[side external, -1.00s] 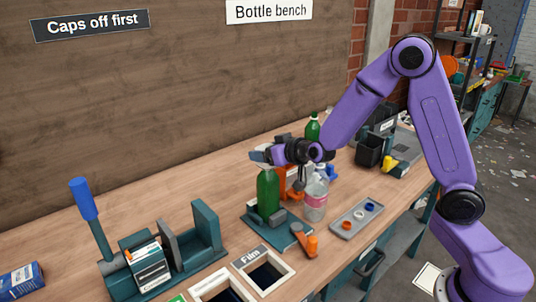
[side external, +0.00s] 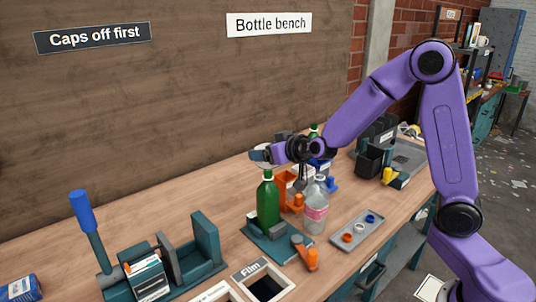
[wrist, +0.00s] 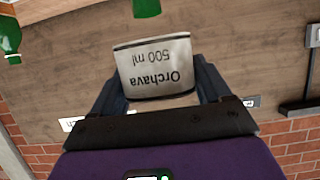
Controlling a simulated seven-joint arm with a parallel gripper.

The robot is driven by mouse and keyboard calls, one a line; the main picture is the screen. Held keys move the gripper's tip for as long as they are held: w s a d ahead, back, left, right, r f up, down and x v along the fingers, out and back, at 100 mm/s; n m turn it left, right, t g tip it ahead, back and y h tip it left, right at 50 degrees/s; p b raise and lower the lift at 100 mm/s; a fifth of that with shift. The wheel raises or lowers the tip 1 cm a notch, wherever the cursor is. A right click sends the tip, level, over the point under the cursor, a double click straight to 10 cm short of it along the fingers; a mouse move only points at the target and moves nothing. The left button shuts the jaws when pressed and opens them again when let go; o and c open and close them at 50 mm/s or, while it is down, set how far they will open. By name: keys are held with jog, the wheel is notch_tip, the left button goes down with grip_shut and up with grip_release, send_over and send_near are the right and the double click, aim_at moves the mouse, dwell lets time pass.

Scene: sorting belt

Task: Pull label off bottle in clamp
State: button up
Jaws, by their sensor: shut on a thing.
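A green bottle (side external: 268,205) stands upright in a teal clamp (side external: 262,245) with an orange handle (side external: 306,252). No label shows on the side of it facing the side camera. The label is apart from the green bottle end at the top edge of that view (wrist: 146,7).
A framed opening marked "Film" (side external: 283,272) lies in front of the clamp. A clear bottle with a pink label (side external: 315,208) and a grey tray of caps (side external: 357,229) stand to the right. A teal lever device (side external: 207,245) is at left.

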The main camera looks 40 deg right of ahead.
jog(key=shift+r, duration=0.2)
jog(key=shift+r, duration=0.85)
